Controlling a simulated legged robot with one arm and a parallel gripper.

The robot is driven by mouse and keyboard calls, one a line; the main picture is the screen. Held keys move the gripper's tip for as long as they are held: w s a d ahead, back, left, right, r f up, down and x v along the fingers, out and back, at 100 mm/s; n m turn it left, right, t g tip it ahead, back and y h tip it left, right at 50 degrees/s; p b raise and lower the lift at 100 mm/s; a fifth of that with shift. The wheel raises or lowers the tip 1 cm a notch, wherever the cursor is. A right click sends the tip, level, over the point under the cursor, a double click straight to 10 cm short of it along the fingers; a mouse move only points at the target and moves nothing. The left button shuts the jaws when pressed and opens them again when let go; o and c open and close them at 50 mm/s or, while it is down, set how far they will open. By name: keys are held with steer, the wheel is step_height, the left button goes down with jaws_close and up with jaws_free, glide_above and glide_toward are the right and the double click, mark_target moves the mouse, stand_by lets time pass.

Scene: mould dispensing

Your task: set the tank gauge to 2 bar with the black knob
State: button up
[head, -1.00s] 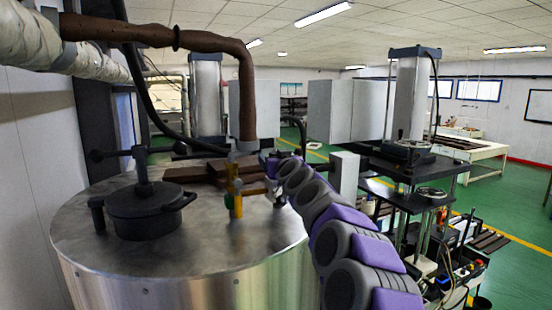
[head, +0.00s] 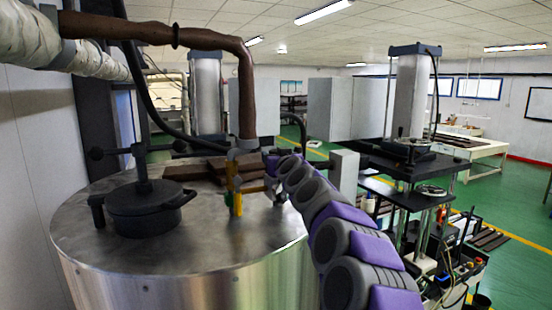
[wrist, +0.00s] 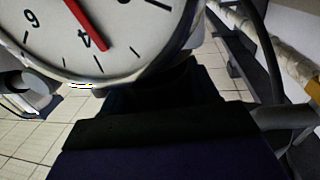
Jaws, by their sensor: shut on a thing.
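The tank gauge (wrist: 118,22) fills the upper left of the wrist view, close up and cut off by the top edge. Its white dial shows a 6 and a 4. The red needle (wrist: 90,27) points just beside the 4, on the side away from the 6. My gripper (wrist: 165,95) is the dark shape right below the gauge, shut on the black knob. The knob itself is hidden or merges with the dark jaws. In the head view my purple and grey arm reaches to the back of the steel tank (head: 110,238); the gauge cannot be made out there.
A black lidded pot-like fitting (head: 145,210) stands on the tank's left. A yellow valve fitting (head: 236,195) and a brown pipe (head: 246,95) rise near my arm's end. Press machines (head: 408,150) stand to the right, with green floor beyond.

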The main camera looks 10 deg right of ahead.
steer(key=shift+f+n+y+b, duration=0.1)
steer(key=shift+n+y+b, duration=0.8)
steer(key=shift+b, duration=1.5)
steer(key=shift+a+n+g+y+b, duration=0.15)
steer(key=shift+n+g+y+b, duration=0.45)
steer(key=shift+y, duration=0.5)
steer(key=shift+r+y, duration=0.2)
steer(key=shift+y, duration=0.4)
steer(key=shift+s+n+g+y+p, duration=0.1)
steer(key=shift+n+g+y+p, duration=0.4)
steer(key=shift+n+y+p, duration=0.15)
steer(key=shift+a+r+y, duration=0.1)
steer(key=shift+y, duration=0.15)
steer(key=shift+n+g+y+p, duration=0.3)
steer(key=shift+n+y+p, duration=0.15)
steer(key=shift+p, duration=0.25)
steer(key=n+g+y+p, duration=0.1)
steer(key=y+p, duration=0.1)
steer(key=shift+s+r+n+p, duration=0.1)
steer(key=shift+s+n+p, duration=0.05)
steer(key=shift+n+p, duration=0.2)
steer(key=shift+a+n+g+y+p, duration=0.2)
steer(key=shift+n+g+y+p, duration=0.2)
steer(key=shift+g, duration=0.2)
